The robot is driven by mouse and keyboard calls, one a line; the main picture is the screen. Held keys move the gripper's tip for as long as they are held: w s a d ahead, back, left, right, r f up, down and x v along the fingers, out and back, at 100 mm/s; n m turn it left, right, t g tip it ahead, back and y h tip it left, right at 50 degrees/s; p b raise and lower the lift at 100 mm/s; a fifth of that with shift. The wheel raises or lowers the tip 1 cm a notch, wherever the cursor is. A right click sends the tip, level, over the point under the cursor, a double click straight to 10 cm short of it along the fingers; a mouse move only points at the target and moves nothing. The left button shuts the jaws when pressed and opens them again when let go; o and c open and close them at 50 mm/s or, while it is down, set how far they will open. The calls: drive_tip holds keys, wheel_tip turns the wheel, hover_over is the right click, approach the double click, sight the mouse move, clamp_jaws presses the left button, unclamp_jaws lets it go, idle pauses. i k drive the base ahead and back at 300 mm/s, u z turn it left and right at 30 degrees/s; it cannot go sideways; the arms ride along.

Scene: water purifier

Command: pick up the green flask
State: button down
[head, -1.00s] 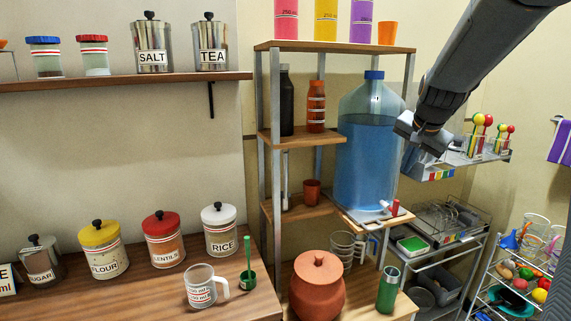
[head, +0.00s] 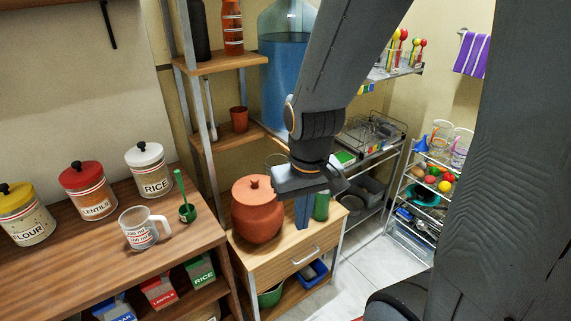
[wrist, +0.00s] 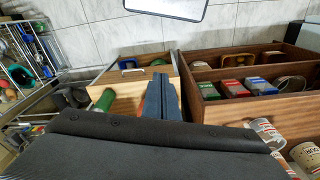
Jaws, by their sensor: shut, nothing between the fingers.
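The green flask (head: 321,205) stands upright on the small wooden drawer table (head: 268,256), to the right of the brown clay pot (head: 257,208). My gripper partly covers it in the head view. In the wrist view the flask (wrist: 104,100) is at the left, apart from the fingers. My gripper (head: 303,220) points down over the table between the pot and the flask, in front of the flask in the head view. Its blue-grey fingers (wrist: 164,84) are together and empty. The fingers hide most of the pot in the wrist view.
A counter with a measuring cup (head: 140,228) and labelled jars is at the left. The blue water bottle (head: 283,80) stands behind the table. A dish rack (head: 372,135) and a wire cart (head: 425,200) are at the right. The table's front right is bare.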

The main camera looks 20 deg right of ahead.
sight(320, 209)
drive_tip(key=z, duration=0.5)
drive_tip(key=k, duration=1.2)
drive_tip(key=u, duration=0.3)
drive_tip(key=i, duration=0.8)
drive_tip(key=u, duration=0.05)
